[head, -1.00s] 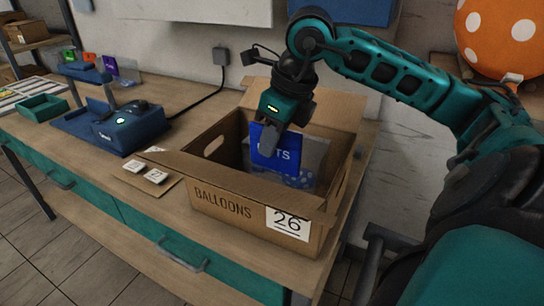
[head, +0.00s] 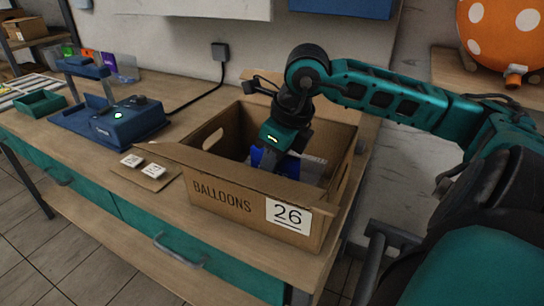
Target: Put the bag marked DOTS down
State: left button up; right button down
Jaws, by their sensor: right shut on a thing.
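The bag marked DOTS (head: 309,168) has a blue header and a clear body. It is down inside the open cardboard box marked BALLOONS 26 (head: 237,205), and the box's front wall hides its lower part. My right gripper (head: 272,160) reaches into the box from above, shut on the blue header. The header's lettering is mostly hidden by the gripper. I cannot tell whether the bag touches the box floor. My left gripper is not in view.
The box stands near the right end of the wooden workbench (head: 150,215), its flaps open. Left of it lie a brown card with two white labelled pieces (head: 152,170) and a blue machine (head: 122,125). A green tray (head: 40,104) is farther left. A dotted orange balloon (head: 500,35) is at upper right.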

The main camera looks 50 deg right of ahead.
jog(key=c, duration=1.1)
grip_release()
jog(key=v, duration=1.2)
jog(key=shift+s+r, duration=0.1)
